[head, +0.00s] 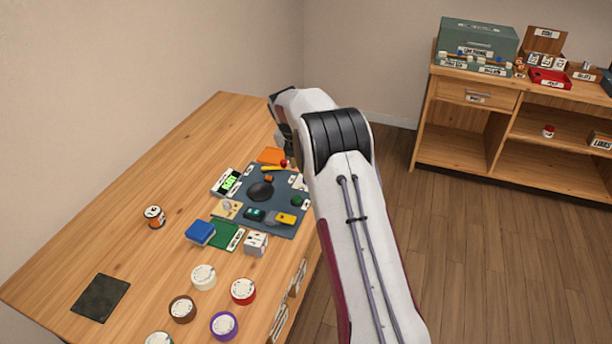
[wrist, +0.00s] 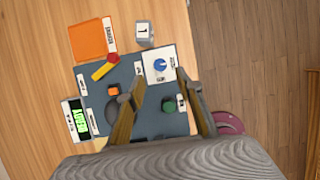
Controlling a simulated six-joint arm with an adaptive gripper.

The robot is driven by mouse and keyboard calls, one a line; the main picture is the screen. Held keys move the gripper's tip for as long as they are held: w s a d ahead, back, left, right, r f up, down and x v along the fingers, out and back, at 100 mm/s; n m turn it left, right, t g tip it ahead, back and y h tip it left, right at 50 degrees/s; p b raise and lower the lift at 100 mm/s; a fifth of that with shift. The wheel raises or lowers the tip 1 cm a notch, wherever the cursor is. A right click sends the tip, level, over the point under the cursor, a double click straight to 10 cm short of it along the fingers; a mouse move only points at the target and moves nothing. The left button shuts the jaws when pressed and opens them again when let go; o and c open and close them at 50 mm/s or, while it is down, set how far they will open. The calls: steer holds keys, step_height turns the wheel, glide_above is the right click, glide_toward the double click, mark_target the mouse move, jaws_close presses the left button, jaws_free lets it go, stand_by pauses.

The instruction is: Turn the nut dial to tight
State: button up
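A white plate with a blue round dial (wrist: 160,65) lies at the mat's corner in the wrist view; its lettering is too small to read, so I cannot tell whether it is the nut dial. My gripper (wrist: 167,78) is open and empty, with its two fingers spread above the mat and their tips near the plate's lower edge. A green knob (wrist: 169,105) shows between the fingers, lower down; it also shows in the head view (head: 297,201). In the head view my arm hides the blue dial and most of my gripper.
The dark mat (wrist: 125,72) holds a black round piece (head: 260,190), a green-lit display (head: 230,182) and small blocks. An orange pad (wrist: 90,42) and a numbered cube (wrist: 144,33) stand beside it. Several round white-topped pots, including a red one (head: 243,291), stand at the front.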

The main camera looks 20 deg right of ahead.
steer(key=shift+f, duration=0.1)
steer(key=shift+x, duration=3.8)
jaws_close()
